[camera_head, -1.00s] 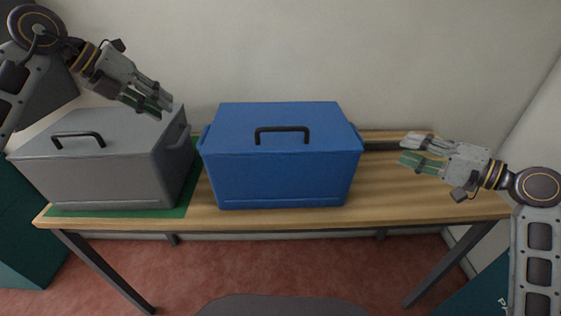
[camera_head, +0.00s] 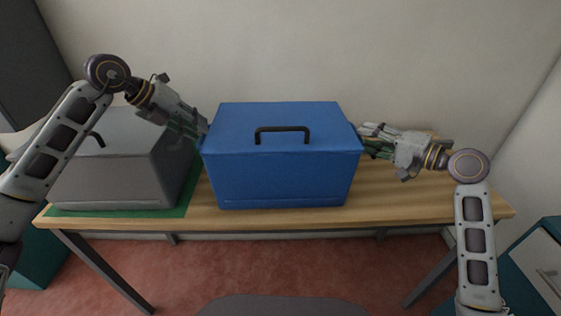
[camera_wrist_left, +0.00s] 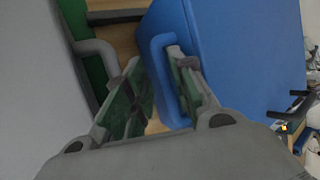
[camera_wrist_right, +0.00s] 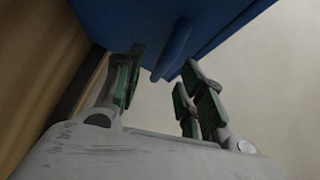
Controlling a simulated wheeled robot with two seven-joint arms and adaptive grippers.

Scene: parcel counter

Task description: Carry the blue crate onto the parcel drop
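The blue crate (camera_head: 282,178) stands upright on the wooden table, its black lid handle (camera_head: 282,136) on top. My left gripper (camera_head: 200,132) is at its left side. In the left wrist view, the open fingers (camera_wrist_left: 160,85) straddle the crate's blue side handle (camera_wrist_left: 160,50), one finger between handle and crate wall. My right gripper (camera_head: 364,140) is at the crate's right side. In the right wrist view, its fingers (camera_wrist_right: 158,92) are apart, with the other blue side handle (camera_wrist_right: 174,52) just ahead, roughly between them. I cannot surely identify the parcel drop.
A grey crate (camera_head: 120,180) stands on a green mat (camera_head: 187,200) left of the blue crate, close to my left gripper. The table (camera_head: 430,205) is bare at the right. A teal unit with a grey drawer front (camera_head: 540,265) is at the lower right.

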